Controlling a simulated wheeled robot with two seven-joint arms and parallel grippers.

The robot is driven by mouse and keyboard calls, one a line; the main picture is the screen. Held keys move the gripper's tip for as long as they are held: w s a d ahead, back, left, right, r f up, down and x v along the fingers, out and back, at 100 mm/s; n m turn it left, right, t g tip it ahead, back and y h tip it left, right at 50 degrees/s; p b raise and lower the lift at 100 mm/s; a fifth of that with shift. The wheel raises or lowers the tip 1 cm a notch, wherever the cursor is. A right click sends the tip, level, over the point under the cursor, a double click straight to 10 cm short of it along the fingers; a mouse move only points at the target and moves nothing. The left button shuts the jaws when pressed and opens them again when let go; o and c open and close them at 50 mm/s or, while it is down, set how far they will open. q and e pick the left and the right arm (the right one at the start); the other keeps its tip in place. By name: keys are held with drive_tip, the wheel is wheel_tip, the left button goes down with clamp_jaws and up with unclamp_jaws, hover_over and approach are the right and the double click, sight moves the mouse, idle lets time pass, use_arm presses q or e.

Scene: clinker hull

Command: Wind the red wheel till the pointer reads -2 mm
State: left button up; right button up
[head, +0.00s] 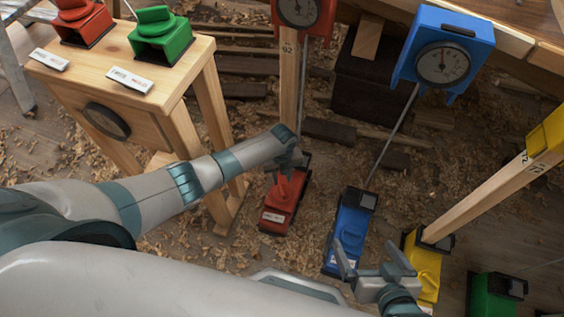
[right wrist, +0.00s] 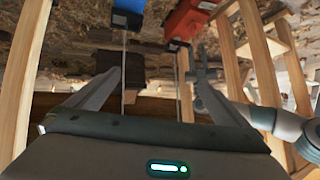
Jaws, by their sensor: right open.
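A red jack-like unit (head: 283,203) stands on the floor near the middle of the head view, with a post rising behind it. A red part on its top, possibly the wheel, is partly hidden by my left gripper (head: 289,150), which is just above it. I cannot tell whether they touch or whether the jaws are shut. The red-framed dial (head: 298,10) is cut off at the top edge, and its reading is too small to tell. My right gripper (head: 374,262) is open and empty in front of the blue unit. Its spread fingers also show in the right wrist view (right wrist: 150,92).
A blue unit (head: 350,228) with a blue dial box (head: 445,50) is right of the red one. Yellow (head: 424,270) and green (head: 495,295) units stand further right. A wooden stand (head: 120,95) at left holds red (head: 82,22) and green (head: 160,38) blocks. Shavings cover the floor.

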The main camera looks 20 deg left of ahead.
use_arm(q)
wheel_tip(320, 180, up, 9)
drive_tip(key=p, duration=0.8)
use_arm(e)
drive_tip(key=s+d+f+g+h, duration=0.3)
drive_tip(key=s+d+g, duration=0.3)
drive_tip(key=d, duration=0.3)
drive_tip(key=shift+s+d+f+g+h, duration=0.3)
drive_tip(key=shift+s+f+h, duration=0.1)
drive_tip(key=shift+f, duration=0.35)
use_arm(q)
drive_tip(key=shift+f, duration=0.1)
